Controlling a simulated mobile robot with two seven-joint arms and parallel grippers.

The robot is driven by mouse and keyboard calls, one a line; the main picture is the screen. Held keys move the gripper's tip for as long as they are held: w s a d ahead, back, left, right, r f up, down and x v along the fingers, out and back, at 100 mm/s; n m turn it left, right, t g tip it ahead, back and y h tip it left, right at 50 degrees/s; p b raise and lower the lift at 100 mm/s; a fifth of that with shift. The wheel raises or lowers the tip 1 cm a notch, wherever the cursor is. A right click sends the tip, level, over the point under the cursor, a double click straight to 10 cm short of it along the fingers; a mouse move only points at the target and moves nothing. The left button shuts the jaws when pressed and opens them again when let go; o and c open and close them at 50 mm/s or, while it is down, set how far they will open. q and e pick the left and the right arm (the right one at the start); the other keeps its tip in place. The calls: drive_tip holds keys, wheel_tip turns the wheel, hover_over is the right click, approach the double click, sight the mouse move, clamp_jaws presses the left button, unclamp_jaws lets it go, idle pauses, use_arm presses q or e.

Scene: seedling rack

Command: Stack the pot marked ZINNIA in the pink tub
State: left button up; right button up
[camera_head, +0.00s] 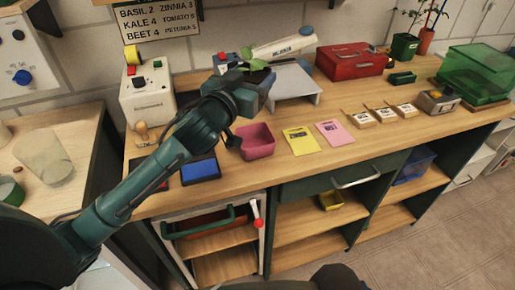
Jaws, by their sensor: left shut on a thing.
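The pink tub (257,143) stands on the wooden bench, left of the yellow and pink cards. My left gripper (256,88) is above and behind the tub's rim in the picture, shut on a seedling pot. Green leaves of the seedling (257,64) show over the gripper. The gripper hides most of the pot, and I cannot read any name on it. The tub's inside looks empty where it shows. My right gripper is not in view.
A cream machine (148,100) and a blue pad (200,170) are left. A yellow card (301,141) and pink card (334,133) lie right of the tub. A red toolbox (350,62) is behind.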

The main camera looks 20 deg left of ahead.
use_arm(q)
drive_tip(key=f, duration=0.5)
drive_tip(key=shift+d+f+b, duration=0.25)
drive_tip(key=shift+d+b, duration=0.05)
drive_tip(key=shift+d, duration=0.05)
wheel_tip(320, 180, down, 5)
drive_tip(key=shift+r+b, duration=0.2)
drive_tip(key=shift+b, duration=0.1)
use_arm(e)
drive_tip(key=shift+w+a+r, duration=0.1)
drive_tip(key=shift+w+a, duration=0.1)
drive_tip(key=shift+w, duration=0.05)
use_arm(q)
drive_tip(key=shift+f, duration=0.1)
